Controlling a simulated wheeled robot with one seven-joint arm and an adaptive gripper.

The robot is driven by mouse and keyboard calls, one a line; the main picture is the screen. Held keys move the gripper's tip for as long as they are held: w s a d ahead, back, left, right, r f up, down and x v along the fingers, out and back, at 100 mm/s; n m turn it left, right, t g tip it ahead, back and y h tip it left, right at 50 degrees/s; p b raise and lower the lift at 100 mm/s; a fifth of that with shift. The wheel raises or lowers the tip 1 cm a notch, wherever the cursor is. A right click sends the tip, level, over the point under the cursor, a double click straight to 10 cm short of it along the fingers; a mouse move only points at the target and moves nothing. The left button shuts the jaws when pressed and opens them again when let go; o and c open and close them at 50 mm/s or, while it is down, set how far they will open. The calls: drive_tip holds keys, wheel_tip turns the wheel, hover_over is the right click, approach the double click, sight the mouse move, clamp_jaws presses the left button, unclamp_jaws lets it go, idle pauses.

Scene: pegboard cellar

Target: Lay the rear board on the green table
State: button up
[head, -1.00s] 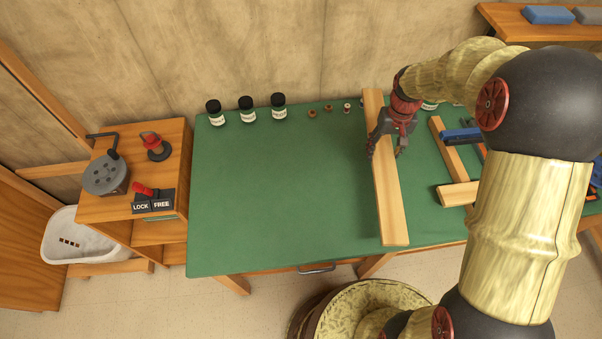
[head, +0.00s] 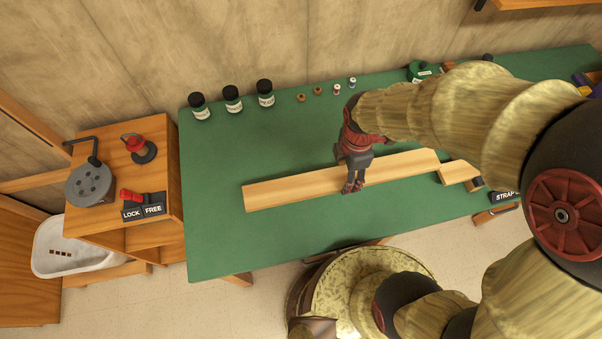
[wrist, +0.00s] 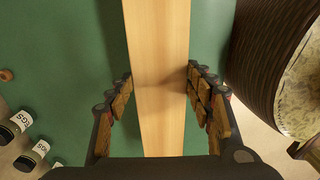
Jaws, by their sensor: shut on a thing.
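A long, pale wooden board (head: 285,188) lies lengthwise along the green table (head: 222,245) in the head view, its right end near other wood pieces. My gripper (head: 354,186) is around the board near its middle, shut on it across its width. In the wrist view the board (wrist: 160,70) runs between the two fingers of my gripper (wrist: 160,92), with green tabletop on both sides. Whether the board touches the tabletop or is slightly above it, I cannot tell. Part of the board is hidden behind my gripper.
Several black-capped jars (head: 232,99) and small spools (head: 337,89) stand along the table's back edge. A short wood block (head: 458,172) is by the board's right end. A wooden cabinet (head: 155,205) with a LOCK/FREE lever stands left.

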sight(314, 175)
drive_tip(key=a+f, duration=0.1)
drive_tip(key=a, duration=0.2)
drive_tip(key=w+a+f+b, duration=0.1)
drive_tip(key=a, duration=0.1)
drive_tip(key=a+f+b, duration=0.1)
drive_tip(key=a+f, duration=0.1)
drive_tip(key=a, duration=0.1)
drive_tip(key=shift+w+a+f, duration=0.1)
drive_tip(key=shift+w+a, duration=0.1)
drive_tip(key=shift+a, duration=0.1)
drive_tip(key=a+f, duration=0.1)
drive_tip(key=a+f+b, duration=0.1)
drive_tip(key=f, duration=0.1)
drive_tip(key=a+f, duration=0.2)
drive_tip(key=shift+w+b, duration=0.35)
drive_tip(key=shift+w, duration=0.05)
drive_tip(key=shift+w+a+f+b, duration=0.15)
drive_tip(key=shift+f+b, duration=0.25)
drive_tip(key=shift+f, duration=0.5)
drive_tip(key=shift+s+a+f+b, duration=0.15)
drive_tip(key=shift+f+b, duration=0.25)
drive_tip(key=shift+f, duration=0.5)
drive_tip(key=shift+w+f, duration=0.1)
drive_tip(key=o, duration=1.6)
drive_tip(key=shift+o, duration=0.5)
wheel_tip(314, 175, up, 12)
drive_tip(key=p, duration=0.3)
drive_tip(key=shift+p, duration=0.35)
drive_tip(key=shift+r, duration=0.2)
